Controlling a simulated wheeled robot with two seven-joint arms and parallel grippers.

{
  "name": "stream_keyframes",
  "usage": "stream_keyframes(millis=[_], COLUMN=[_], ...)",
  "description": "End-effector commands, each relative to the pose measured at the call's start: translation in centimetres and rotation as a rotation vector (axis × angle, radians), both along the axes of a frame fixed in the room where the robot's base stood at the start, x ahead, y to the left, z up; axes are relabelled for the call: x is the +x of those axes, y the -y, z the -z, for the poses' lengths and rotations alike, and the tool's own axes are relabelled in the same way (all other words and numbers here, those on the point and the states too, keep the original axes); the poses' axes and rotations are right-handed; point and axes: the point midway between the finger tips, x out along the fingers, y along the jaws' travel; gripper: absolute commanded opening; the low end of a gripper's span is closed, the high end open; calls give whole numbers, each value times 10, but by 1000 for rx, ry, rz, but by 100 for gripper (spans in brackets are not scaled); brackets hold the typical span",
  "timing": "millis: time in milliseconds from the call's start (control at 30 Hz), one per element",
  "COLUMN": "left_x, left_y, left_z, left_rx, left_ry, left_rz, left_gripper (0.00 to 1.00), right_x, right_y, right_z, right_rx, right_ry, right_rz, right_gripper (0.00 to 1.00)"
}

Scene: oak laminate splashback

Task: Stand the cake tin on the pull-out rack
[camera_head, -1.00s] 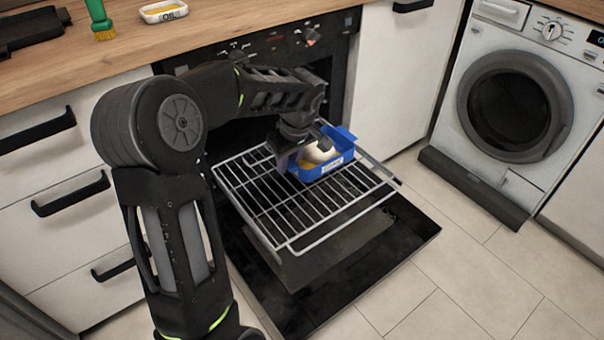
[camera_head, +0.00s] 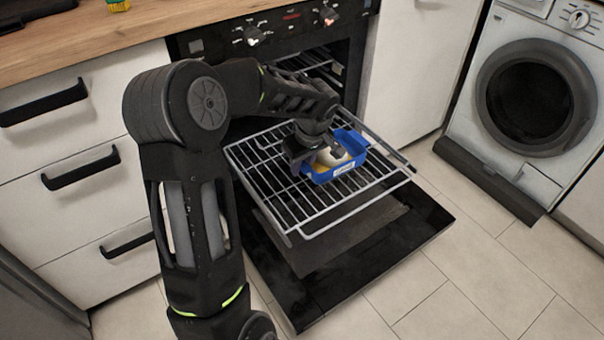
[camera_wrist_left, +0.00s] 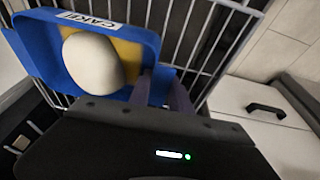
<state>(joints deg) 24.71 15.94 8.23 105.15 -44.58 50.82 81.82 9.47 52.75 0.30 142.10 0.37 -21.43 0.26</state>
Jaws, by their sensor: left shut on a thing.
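The blue cake tin (camera_head: 322,178) has a white label on its side and holds a yellow filling with a rounded white thing on top. It looks upright over the middle of the pull-out rack (camera_head: 270,190), on or just above its bars; I cannot tell if it touches. My left gripper (camera_head: 316,153) is shut on the tin's wall. In the left wrist view the tin (camera_wrist_left: 30,50) lies at upper left, with the fingers (camera_wrist_left: 163,90) at its edge and rack bars (camera_wrist_left: 200,35) beneath. My right gripper is not in view.
The open oven door (camera_head: 400,240) lies below the rack. Drawers (camera_head: 85,215) stand at left, a white cabinet (camera_head: 415,75) and a washing machine (camera_head: 530,100) at right. The wooden worktop (camera_head: 130,30) is at top left. Bare bars show on the rack's front.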

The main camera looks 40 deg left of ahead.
Motion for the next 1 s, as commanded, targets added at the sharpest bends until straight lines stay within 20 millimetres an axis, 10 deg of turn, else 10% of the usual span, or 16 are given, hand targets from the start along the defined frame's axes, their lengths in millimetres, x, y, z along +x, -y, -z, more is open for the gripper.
stream_keyframes(millis=[400,433,600,1000], left_x=[0,0,0,0], left_y=[0,0,0,1], left_z=[28,29,29,26], left_rx=[0,0,-1,0], left_ry=[2,-2,-1,0], left_rz=[1,2,1,1], left_gripper=[0,25,39,46], right_x=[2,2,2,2], right_y=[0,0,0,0], right_z=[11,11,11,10], right_rx=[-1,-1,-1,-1], right_ry=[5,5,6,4], right_rz=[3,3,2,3], right_gripper=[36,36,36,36])
